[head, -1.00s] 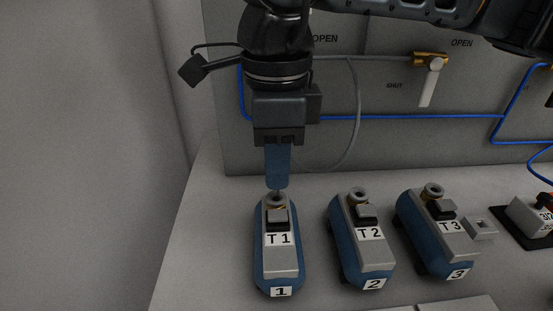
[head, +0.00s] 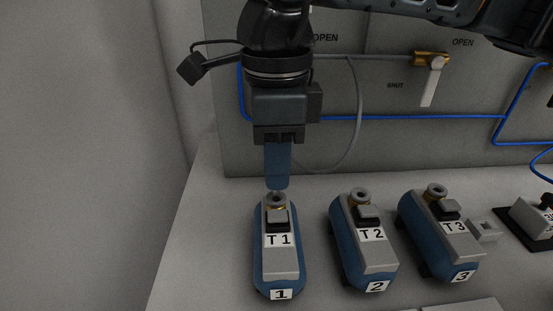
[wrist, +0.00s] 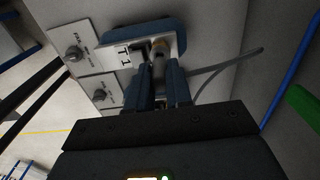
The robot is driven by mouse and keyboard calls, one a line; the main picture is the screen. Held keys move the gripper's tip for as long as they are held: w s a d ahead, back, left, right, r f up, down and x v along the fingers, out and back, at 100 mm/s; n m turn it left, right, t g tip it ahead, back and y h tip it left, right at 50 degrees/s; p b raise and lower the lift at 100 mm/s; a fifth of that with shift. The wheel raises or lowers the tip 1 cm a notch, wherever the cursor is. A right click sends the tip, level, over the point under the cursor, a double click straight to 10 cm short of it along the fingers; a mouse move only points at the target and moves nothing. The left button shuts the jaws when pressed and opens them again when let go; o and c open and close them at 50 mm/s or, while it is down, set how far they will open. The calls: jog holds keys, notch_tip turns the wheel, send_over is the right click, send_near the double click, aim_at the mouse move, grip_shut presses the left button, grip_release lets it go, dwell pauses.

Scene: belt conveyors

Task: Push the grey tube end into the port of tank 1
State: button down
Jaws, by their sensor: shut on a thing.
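Tank 1 (head: 281,262) is a blue tank with a grey top and a T1 label, on the bench below my gripper. Its round port (head: 276,200) is at the back end of its top and shows brassy in the wrist view (wrist: 160,43). My gripper (head: 277,187) points down, its blue fingers just above the port. It is shut on the grey tube end (wrist: 159,70), between the fingers in the wrist view. The grey tube (wrist: 228,64) trails to the right there. The tube end is close over the port; I cannot tell whether they touch.
Tank 2 (head: 364,245) and tank 3 (head: 440,235) stand to the right. Behind is a grey panel with a brass valve (head: 432,59), its white handle down, and a blue pipe (head: 420,117). The bench left of tank 1 is clear.

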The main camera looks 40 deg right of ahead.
jog(key=shift+f+b, duration=1.15)
jog(key=shift+b, duration=1.45)
dwell(2.0)
jog(key=c, duration=1)
grip_release()
jog(key=shift+o, duration=0.6)
jog(key=o, duration=0.3)
jog(key=shift+o, duration=0.2)
jog(key=shift+r+p, duration=1.45)
jog(key=shift+r, duration=2.1)
